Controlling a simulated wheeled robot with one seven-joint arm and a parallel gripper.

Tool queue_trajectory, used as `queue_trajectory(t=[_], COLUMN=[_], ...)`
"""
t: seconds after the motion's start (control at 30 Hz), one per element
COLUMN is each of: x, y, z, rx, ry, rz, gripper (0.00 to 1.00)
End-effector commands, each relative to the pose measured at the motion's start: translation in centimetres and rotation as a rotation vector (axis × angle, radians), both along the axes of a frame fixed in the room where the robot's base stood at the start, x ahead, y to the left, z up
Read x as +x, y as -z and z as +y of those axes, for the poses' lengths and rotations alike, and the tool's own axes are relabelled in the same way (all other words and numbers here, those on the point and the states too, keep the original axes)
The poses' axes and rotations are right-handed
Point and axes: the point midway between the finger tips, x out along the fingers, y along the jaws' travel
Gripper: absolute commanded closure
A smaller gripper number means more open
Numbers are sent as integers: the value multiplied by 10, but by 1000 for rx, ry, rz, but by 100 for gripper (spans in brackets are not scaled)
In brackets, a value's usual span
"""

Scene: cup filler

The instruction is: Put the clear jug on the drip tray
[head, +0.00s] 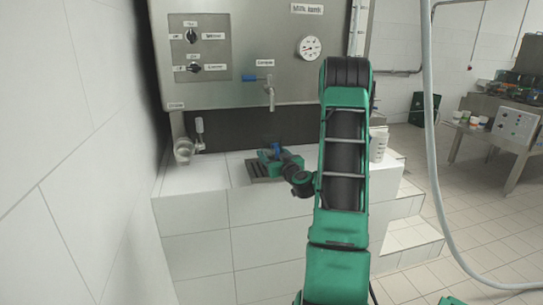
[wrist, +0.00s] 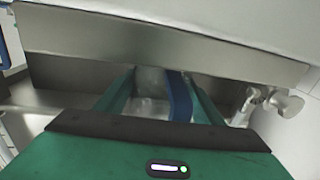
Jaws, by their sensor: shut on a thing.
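My gripper (head: 270,155) is low in front of the tank wall, under the steel tap (head: 269,95). It is shut on the clear jug (wrist: 150,105), which shows between the fingers in the wrist view with a blue upright part (wrist: 180,98) beside it. In the head view the jug is mostly hidden by the gripper, with a bit of blue (head: 277,149) showing. The dark slatted drip tray (head: 258,174) lies on the tiled ledge just below the gripper. I cannot tell whether the jug touches the tray.
The steel milk tank (head: 235,50) with knobs and a gauge (head: 310,47) stands behind. A steel valve (head: 185,150) sticks out at the left. A pale see-through vessel (head: 378,147) stands on the tiled ledge (head: 190,210), right of my arm. A hose (head: 428,100) hangs at the right.

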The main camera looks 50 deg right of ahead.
Motion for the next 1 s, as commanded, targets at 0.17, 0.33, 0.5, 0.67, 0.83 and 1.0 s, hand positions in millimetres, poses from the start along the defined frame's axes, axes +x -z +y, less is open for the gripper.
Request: queue_trajectory(t=[0.17,0.33,0.5,0.67,0.83,1.0], x=[0,0,0,0,-1,-20], y=[1,2,3,3,1,3], z=[0,0,0,0,0,7], rx=[0,0,-1,-1,0,5], ry=[0,0,0,0,1,3], rz=[0,0,0,0,0,2], gripper=[61,61,19,19,19,19])
